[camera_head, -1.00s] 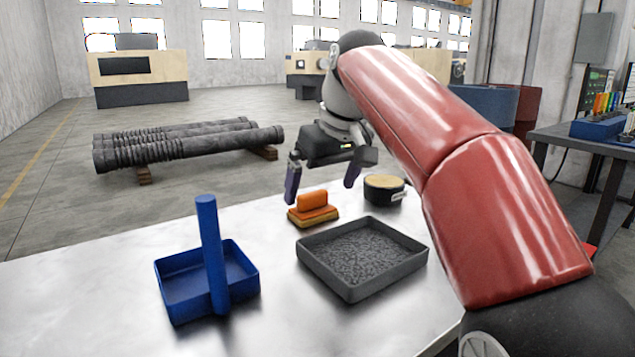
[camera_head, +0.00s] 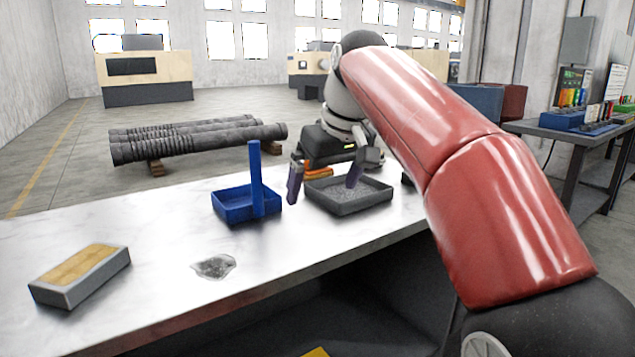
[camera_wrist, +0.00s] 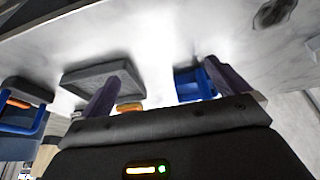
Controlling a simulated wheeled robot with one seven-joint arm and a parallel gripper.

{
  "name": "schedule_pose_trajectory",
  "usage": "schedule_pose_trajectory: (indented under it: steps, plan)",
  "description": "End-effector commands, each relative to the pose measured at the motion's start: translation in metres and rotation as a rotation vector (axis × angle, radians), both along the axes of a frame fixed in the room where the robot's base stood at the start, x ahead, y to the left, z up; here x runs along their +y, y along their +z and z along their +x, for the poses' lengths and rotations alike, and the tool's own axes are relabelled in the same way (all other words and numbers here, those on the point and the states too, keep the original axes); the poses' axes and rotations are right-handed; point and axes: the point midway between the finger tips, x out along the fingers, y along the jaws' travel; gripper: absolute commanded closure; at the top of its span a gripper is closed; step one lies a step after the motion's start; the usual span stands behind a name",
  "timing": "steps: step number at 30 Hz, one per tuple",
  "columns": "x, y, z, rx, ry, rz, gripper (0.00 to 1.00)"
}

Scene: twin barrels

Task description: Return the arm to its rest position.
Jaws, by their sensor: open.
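My arm shows red and folded forward from the right side in the head view. My gripper (camera_head: 325,182) is open and empty, with its two purple fingers apart. In that view it overlaps the grey tray (camera_head: 375,206) and the orange-handled brush (camera_head: 318,172), and stands right of the blue tray with its upright post (camera_head: 256,178). It appears above the tabletop; its height is hard to judge. In the wrist view the gripper's fingers (camera_wrist: 164,88) are spread, with the grey tray (camera_wrist: 95,72) and blue tray (camera_wrist: 187,88) beyond them.
A grey block with a tan top (camera_head: 80,272) and a dark grey patch (camera_head: 214,266) lie on the pale table (camera_head: 150,290). Stacked dark pipes (camera_head: 200,138) lie on the floor behind. A side bench (camera_head: 560,130) stands at the right.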

Motion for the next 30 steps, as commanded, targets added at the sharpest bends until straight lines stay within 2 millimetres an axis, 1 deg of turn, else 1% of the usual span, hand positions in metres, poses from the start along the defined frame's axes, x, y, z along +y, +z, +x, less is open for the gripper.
schedule_pose_trajectory:
  steps: [11, 17, 20, 23, 26, 27, 29, 30]
  plan:
    - [-0.018, -0.012, -0.025, -0.011, -0.077, -0.011, 0.00]
    - [-0.035, -0.027, -0.048, -0.023, -0.146, -0.017, 0.00]
    - [-0.047, -0.039, -0.065, -0.030, -0.192, -0.021, 0.00]
    - [-0.063, -0.057, -0.088, -0.041, -0.251, -0.023, 0.00]
    - [-0.083, -0.085, -0.120, -0.054, -0.329, -0.020, 0.00]
    - [-0.091, -0.099, -0.134, -0.060, -0.362, -0.016, 0.00]
    - [-0.103, -0.122, -0.155, -0.069, -0.410, -0.013, 0.00]
    - [-0.110, -0.137, -0.168, -0.074, -0.440, -0.008, 0.00]
